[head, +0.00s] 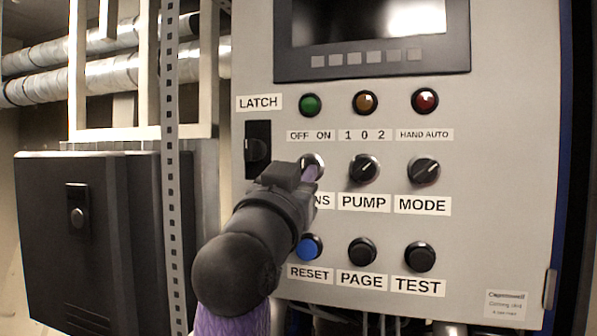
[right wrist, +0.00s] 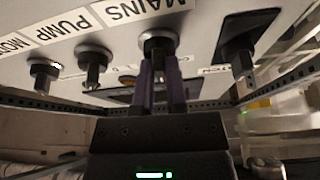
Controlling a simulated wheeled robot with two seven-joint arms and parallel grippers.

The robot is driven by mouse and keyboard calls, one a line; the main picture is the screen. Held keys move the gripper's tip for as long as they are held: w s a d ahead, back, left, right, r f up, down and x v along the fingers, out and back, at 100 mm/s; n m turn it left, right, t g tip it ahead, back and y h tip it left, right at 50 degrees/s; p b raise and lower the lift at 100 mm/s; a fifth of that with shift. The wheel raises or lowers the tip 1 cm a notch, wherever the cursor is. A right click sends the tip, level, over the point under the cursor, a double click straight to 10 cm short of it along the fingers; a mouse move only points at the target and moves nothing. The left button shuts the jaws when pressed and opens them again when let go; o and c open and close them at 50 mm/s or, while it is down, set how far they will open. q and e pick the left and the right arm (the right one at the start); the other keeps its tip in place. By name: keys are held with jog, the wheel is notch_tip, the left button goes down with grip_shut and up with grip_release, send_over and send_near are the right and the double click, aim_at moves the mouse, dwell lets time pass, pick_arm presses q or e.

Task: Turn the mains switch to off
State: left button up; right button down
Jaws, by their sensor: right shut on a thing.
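The mains switch (head: 315,158) is a round rotary knob under the "OFF ON" label (head: 311,135) on the grey panel. My right gripper (head: 309,173) covers most of it in the head view, along with part of its "MAINS" label. In the right wrist view, the mains switch (right wrist: 158,42) has its dark knob between the two purple fingers of my right gripper (right wrist: 160,75), which is shut on it. Which way the knob points is hidden by the gripper. My left gripper is in neither view.
The pump switch (head: 363,170) and mode switch (head: 424,171) sit right of the mains switch. The black latch (head: 258,150) is close on its left. The blue reset button (head: 309,247) is below, near my right wrist. A perforated post (head: 172,200) stands left of the panel.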

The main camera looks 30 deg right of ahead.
jog(key=n, duration=0.1)
jog(key=n+t+y+p, duration=0.1)
jog(key=shift+d+r+n, duration=0.1)
jog(key=shift+r+n, duration=0.1)
jog(key=shift+n, duration=0.2)
jog(key=shift+s+d+n+t+y+p, duration=0.1)
jog(key=shift+n+t+y+p, duration=0.6)
jog(key=shift+n+p, duration=1.15)
jog(key=shift+s+n+t+y+p, duration=0.1)
jog(key=shift+n+t+y+p, duration=0.2)
jog(key=shift+n+y+p, duration=1.15)
jog(key=shift+s+d+n+t+y+p, duration=0.1)
jog(key=shift+n+t+y+p, duration=0.35)
jog(key=shift+n+p, duration=1.85)
jog(key=shift+n+b, duration=0.3)
jog(key=shift+b, duration=0.05)
jog(key=shift+a+f, duration=0.1)
jog(key=c, duration=0.7)
grip_release()
jog(key=shift+w, duration=0.1)
jog(key=shift+o, duration=0.2)
jog(key=shift+f, duration=0.1)
